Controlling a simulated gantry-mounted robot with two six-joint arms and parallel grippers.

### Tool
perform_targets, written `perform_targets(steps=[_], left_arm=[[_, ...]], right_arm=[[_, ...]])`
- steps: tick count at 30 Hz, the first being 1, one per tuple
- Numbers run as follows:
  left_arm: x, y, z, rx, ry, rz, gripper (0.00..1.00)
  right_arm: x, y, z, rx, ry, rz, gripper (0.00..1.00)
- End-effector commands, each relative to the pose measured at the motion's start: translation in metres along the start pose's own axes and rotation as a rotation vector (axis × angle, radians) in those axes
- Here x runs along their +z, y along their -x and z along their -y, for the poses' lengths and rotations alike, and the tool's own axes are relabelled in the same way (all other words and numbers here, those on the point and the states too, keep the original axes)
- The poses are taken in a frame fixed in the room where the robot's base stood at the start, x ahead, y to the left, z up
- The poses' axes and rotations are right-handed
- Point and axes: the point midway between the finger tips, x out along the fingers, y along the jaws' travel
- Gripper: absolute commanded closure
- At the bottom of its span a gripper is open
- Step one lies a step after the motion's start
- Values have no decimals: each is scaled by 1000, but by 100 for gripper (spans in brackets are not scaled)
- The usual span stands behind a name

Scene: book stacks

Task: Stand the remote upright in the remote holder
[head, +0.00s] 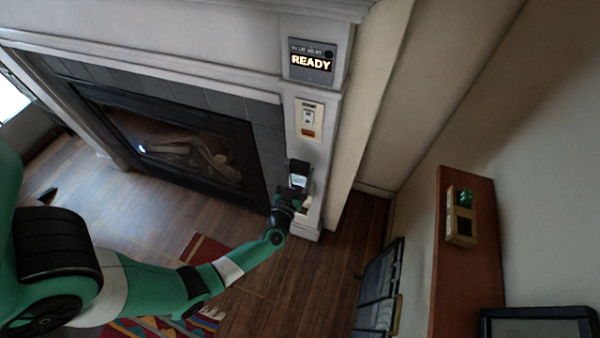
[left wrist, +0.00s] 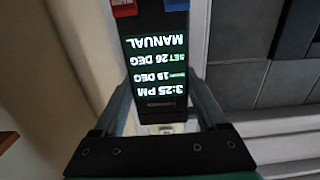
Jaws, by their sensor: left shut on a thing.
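The remote (head: 299,172) is dark with a pale top face in the head view, in front of the white fireplace column. In the left wrist view the remote (left wrist: 158,65) has a lit display reading upside down, with a red and a blue button at the top edge. My left gripper (head: 297,187) is shut on it, with one finger on each side. A pale piece (head: 306,203) shows just below the gripper by the column; I cannot tell if it is the remote holder. A tan box with a dark opening (head: 461,228) sits on the wooden shelf at right. My right gripper is not in view.
A panel reading READY (head: 311,62) and a wall plate (head: 308,120) are on the white column above the remote. The dark fireplace (head: 175,150) is to the left. The wooden shelf (head: 452,285) and a dark rack (head: 379,288) stand at right. Wooden floor (head: 150,220) lies below.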

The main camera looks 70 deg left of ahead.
Motion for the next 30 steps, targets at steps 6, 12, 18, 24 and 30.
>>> perform_targets(steps=[6,12,18,24,30], left_arm=[[14,1,0,1,0,1,100],[37,0,0,1,-1,0,100],[54,0,0,0,0,-1,100],[57,0,0,0,0,-1,100],[57,0,0,1,0,-1,100]], right_arm=[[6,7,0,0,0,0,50],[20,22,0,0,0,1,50],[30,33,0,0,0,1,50],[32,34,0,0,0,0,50],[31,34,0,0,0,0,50]])
